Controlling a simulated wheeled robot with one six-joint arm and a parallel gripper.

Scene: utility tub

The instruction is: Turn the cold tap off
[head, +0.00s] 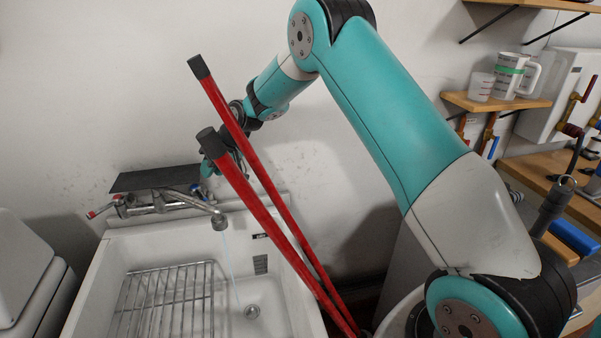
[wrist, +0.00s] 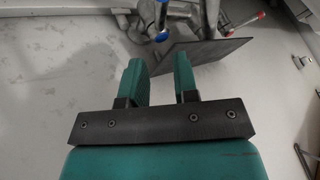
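The cold tap, with a blue marking (head: 196,188), is at the right end of the metal mixer (head: 158,204) on the white tub. It also shows in the wrist view as a blue-capped lever (wrist: 161,36). A thin stream of water (head: 230,262) runs from the spout (head: 219,221). The hot tap with a red end (head: 97,212) is at the left; it shows too in the wrist view (wrist: 259,15). My gripper (wrist: 158,64) is open and empty, its fingertips close to the blue cap. Contact cannot be told. In the head view, red handles partly hide my gripper.
Two long red handles with black ends (head: 255,205) stand in front of my wrist. A dark flat plate (head: 155,178) sits behind the mixer, close to my fingers in the wrist view (wrist: 208,54). A wire rack (head: 170,300) lies in the tub (head: 105,262). A shelf (head: 490,103) holds mugs.

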